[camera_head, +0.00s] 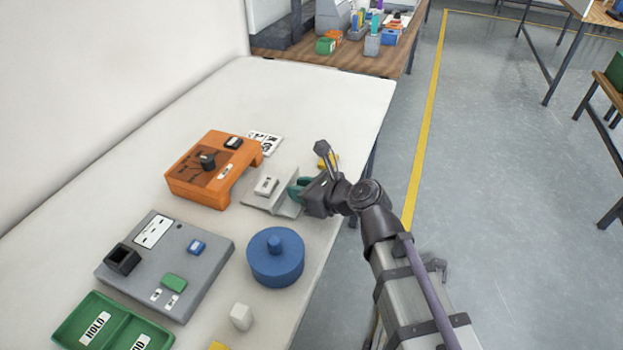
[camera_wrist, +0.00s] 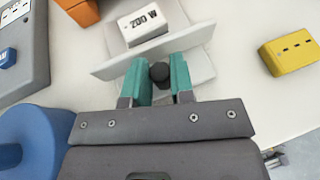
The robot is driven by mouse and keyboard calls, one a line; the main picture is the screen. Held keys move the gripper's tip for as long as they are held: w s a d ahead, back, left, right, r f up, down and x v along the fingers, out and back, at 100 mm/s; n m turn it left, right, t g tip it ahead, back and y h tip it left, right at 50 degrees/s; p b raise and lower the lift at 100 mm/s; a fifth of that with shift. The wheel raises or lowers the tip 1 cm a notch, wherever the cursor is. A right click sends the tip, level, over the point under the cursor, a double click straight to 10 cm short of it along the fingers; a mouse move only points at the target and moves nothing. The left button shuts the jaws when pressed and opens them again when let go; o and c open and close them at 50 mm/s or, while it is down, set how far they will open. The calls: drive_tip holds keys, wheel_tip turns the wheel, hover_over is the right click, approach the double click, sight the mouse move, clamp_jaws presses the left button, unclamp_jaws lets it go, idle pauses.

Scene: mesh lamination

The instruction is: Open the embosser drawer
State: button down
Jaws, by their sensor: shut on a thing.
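The orange embosser (camera_head: 205,170) stands on the white table, with a dark knob and a dark switch on top. Its grey drawer (camera_head: 258,203) lies out to the right of the orange body, with its bed exposed. A pale block (camera_head: 266,185) with dark lettering sits on the drawer; in the wrist view the block (camera_wrist: 142,22) is behind the upright drawer front (camera_wrist: 112,66). My gripper (camera_head: 296,188) is at the drawer front. In the wrist view its teal fingers (camera_wrist: 160,80) are shut on the dark round drawer knob (camera_wrist: 159,72).
A blue round container (camera_head: 275,262) stands near the table's front edge, close to my arm. A grey panel (camera_head: 190,265), a green two-part tray (camera_head: 85,325) and a white block (camera_head: 241,317) are at lower left. A yellow block (camera_wrist: 290,54) lies right of the drawer.

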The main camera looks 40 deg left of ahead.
drive_tip(key=shift+a, duration=0.1)
drive_tip(key=c, duration=1)
unclamp_jaws()
drive_tip(key=p+v, duration=0.4)
drive_tip(key=v, duration=0.6)
drive_tip(key=shift+d+r, duration=0.15)
drive_tip(key=shift+d, duration=0.2)
